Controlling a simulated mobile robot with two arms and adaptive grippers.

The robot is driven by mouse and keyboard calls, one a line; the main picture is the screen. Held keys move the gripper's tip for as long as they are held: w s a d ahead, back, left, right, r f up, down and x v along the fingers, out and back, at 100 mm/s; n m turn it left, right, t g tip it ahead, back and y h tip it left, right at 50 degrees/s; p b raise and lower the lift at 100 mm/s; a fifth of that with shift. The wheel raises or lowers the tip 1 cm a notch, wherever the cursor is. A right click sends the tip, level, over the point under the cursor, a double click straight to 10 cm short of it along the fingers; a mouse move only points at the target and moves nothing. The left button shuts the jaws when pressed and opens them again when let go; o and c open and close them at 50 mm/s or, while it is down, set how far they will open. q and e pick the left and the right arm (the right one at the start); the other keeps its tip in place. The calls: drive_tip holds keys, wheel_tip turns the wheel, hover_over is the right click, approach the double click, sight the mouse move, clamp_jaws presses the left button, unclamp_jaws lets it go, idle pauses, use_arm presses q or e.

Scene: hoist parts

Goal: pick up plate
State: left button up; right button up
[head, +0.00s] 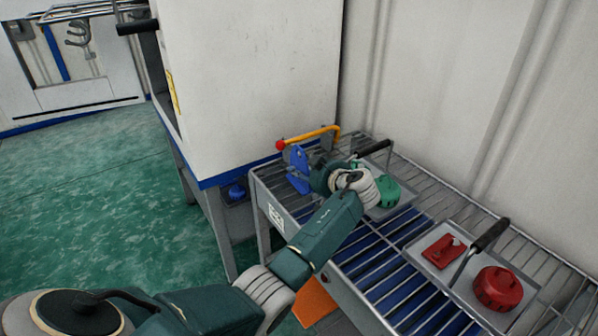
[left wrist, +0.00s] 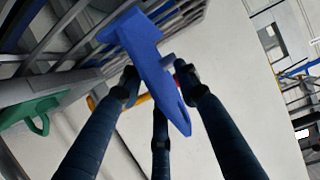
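A blue plate (head: 298,160) stands upright at the left end of the wire rack table. In the left wrist view the blue plate (left wrist: 150,60) is long and flat, with a slot near its narrow end. My left gripper (head: 325,176) is beside it in the head view. In the left wrist view the dark fingers of my left gripper (left wrist: 160,85) come together around the plate, with tips close against its edges. The exact contact is partly hidden by the plate. My right gripper is not in view.
A tray with a green part (head: 386,193) lies right of my left gripper. A second tray holds a red block (head: 444,251) and a red round part (head: 498,288). A yellow handle (head: 312,135) with a red knob rises behind the plate. A white cabinet (head: 250,80) stands left of the rack.

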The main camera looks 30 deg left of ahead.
use_arm(q)
clamp_jaws()
drive_tip(key=shift+w+r, duration=0.1)
drive_tip(key=shift+r, duration=0.1)
drive_tip(key=shift+r, duration=0.1)
